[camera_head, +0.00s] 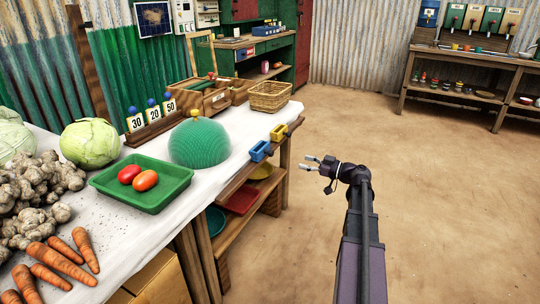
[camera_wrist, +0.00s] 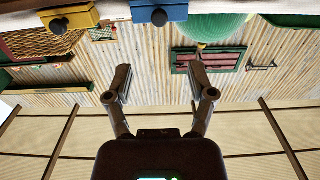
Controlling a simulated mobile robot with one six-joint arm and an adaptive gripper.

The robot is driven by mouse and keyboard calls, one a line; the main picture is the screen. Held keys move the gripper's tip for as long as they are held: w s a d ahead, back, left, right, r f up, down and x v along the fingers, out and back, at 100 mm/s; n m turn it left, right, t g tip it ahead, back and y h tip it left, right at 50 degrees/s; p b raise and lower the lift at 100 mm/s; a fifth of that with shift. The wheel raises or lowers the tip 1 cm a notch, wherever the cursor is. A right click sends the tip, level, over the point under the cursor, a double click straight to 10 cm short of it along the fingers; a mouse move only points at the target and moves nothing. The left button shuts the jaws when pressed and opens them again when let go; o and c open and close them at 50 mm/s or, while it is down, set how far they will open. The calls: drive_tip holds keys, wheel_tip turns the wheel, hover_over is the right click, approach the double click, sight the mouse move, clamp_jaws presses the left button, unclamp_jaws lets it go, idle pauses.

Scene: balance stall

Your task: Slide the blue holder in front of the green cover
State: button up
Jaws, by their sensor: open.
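The blue holder (camera_head: 260,151) sits on the wooden rail (camera_head: 236,178) along the table's front edge. It stands to the right of the green cover (camera_head: 199,143), a ribbed dome with a yellow knob on the white tabletop. The yellow holder (camera_head: 280,131) is on the same rail, farther back. My gripper (camera_head: 306,163) is open and empty, out in the air to the right of the blue holder and apart from it. In the wrist view, which looks upside down, the blue holder (camera_wrist: 158,12) with its dark knob shows at the top edge, beyond the fingers (camera_wrist: 160,84).
A shelf with coloured bowls (camera_head: 241,200) is under the rail. The floor to the right is free.

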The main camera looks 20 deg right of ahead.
sight(272, 154)
drive_tip(key=x, duration=1.3)
drive_tip(key=shift+w+a, duration=0.2)
drive_tip(key=shift+w, duration=0.05)
drive_tip(key=shift+a, duration=0.1)
clamp_jaws()
